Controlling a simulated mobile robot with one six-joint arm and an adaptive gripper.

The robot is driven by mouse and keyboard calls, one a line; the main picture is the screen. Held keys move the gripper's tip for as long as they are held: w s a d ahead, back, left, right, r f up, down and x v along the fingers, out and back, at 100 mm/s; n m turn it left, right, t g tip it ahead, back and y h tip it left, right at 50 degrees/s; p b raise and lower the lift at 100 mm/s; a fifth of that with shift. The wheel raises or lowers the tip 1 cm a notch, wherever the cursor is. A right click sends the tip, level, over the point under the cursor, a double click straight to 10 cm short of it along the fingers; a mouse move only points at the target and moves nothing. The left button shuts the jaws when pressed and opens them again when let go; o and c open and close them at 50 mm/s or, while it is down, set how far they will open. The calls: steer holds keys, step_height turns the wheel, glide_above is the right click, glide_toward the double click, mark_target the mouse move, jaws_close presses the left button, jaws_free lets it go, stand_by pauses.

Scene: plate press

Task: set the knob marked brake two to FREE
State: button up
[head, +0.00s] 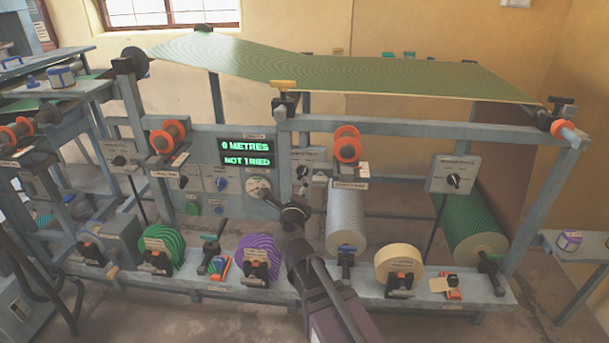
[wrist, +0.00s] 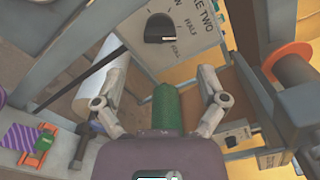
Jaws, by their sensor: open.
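The brake two plate (wrist: 185,50) fills the top middle of the wrist view, its title partly cut off to "KE TWO". Its black knob (wrist: 160,28) has a pale mark along its lower edge. The words HALF and FULL show to its right; I cannot read FREE or tell the setting surely. My gripper (wrist: 163,65) is open and empty, its two fingers apart just short of the plate, not touching the knob. In the head view my gripper (head: 300,192) is in front of the plate (head: 310,157) and partly hides it.
An orange-flanged roller (wrist: 292,66) is close on the right in the wrist view. In the head view, a display (head: 246,153) reads 0 METRES, NOT TRIED. Similar knob plates (head: 455,172) stand along the frame, with rolls on the lower shelf (head: 520,291).

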mark_target(301, 175)
steer(key=w, duration=0.8)
steer(key=shift+d, duration=0.15)
steer(key=c, duration=1.2)
steer(key=shift+o, duration=0.2)
steer(key=shift+d, duration=0.3)
steer(key=shift+w+a, duration=0.1)
steer(key=shift+a, duration=0.2)
